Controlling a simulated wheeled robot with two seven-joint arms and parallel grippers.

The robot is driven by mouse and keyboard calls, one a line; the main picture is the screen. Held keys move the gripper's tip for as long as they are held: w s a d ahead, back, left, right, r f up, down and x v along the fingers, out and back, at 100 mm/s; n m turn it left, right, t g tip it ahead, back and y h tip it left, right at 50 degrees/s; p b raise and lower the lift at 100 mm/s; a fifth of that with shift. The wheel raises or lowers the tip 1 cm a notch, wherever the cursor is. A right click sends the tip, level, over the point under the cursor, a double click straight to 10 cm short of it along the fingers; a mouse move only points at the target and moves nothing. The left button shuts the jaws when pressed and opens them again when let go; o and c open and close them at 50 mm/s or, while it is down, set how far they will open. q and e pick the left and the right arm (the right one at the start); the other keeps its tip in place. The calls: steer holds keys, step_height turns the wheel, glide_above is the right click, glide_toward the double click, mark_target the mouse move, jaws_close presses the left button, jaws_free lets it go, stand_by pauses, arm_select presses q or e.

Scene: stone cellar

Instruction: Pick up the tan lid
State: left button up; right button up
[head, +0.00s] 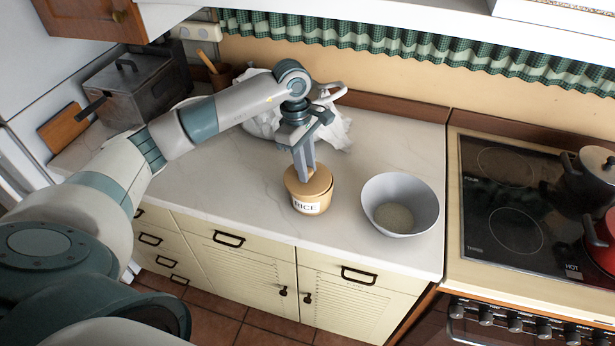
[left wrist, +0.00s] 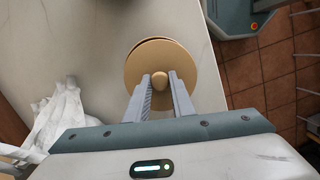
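The tan lid (head: 293,184) is a round disc with a small knob, on the tan jar (head: 325,200) labelled RICE on the white counter. In the left wrist view the lid (left wrist: 182,57) shows from above, with a dark crescent along one edge between it and the jar rim. My left gripper (head: 304,175) points down at the lid. Its two fingers are close together on either side of the knob (left wrist: 159,80), with no clear gap, and appear shut on it. Whether the lid is raised at all I cannot tell. My right gripper is out of view.
A grey bowl (head: 376,204) with grain stands close to the right of the jar. A metal box (head: 140,92) stands at the back left. The stove (head: 515,195) with pots is at right. The counter left of the jar is clear.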

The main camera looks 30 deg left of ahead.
mark_target(312, 171)
arm_select(q)
steer(key=shift+r, duration=0.1)
jaws_close()
steer(key=shift+r+b, duration=0.85)
steer(key=shift+b, duration=0.05)
steer(key=shift+d+r+b, duration=0.2)
steer(key=shift+r+b, duration=0.2)
steer(key=shift+r, duration=0.15)
steer(key=shift+d+r+b, duration=0.15)
steer(key=shift+r+b, duration=0.25)
steer(key=shift+r, duration=0.15)
steer(key=d+r+b, duration=0.4)
steer(key=d+r, duration=0.3)
steer(key=d, duration=0.4)
steer(key=shift+s, duration=0.25)
